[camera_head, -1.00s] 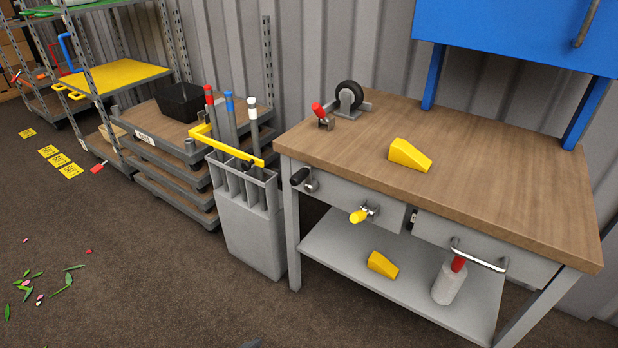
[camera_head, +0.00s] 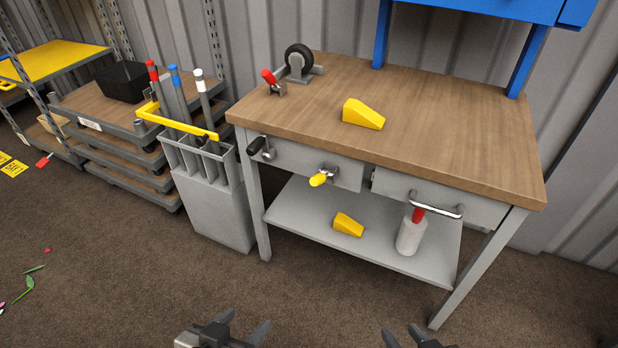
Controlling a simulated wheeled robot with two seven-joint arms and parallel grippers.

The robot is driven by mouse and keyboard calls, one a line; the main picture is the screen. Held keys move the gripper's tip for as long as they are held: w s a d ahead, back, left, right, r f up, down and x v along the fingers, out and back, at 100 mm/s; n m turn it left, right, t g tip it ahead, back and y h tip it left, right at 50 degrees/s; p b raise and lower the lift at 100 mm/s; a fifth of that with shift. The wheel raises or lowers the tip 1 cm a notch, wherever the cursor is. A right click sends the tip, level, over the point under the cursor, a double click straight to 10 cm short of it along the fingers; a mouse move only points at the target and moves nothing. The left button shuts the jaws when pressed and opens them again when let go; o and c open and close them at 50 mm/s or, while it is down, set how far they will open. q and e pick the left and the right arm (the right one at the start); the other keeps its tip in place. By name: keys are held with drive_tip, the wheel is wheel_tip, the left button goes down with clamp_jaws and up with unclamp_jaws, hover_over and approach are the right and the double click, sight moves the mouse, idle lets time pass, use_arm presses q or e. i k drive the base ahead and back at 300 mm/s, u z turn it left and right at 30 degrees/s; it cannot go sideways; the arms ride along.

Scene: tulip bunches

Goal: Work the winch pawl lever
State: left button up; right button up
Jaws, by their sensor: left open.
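A short lever with a yellow grip (camera_head: 318,180) sticks out from the front of the workbench, below the top's left half. A black-handled crank (camera_head: 256,146) sits to its left on the same front. A red-handled lever (camera_head: 269,77) stands on a small bracket on the bench top. I cannot tell which of these is the winch pawl lever. My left gripper (camera_head: 246,321) is at the bottom edge, open and empty, well below and in front of the bench. My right gripper (camera_head: 400,331) is at the bottom edge to the right, its fingers apart, partly cut off.
The workbench top (camera_head: 440,110) holds a yellow wedge (camera_head: 363,114) and a black caster wheel (camera_head: 299,60). The lower shelf (camera_head: 385,235) holds another yellow wedge (camera_head: 348,225) and a red-topped bottle (camera_head: 411,233). A grey bin (camera_head: 212,205) stands left.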

sight(319, 179)
drive_tip(key=u, duration=0.05)
drive_tip(key=k, duration=0.55)
drive_tip(key=z, duration=0.75)
drive_tip(key=i, duration=1.1)
drive_tip(key=u, duration=0.2)
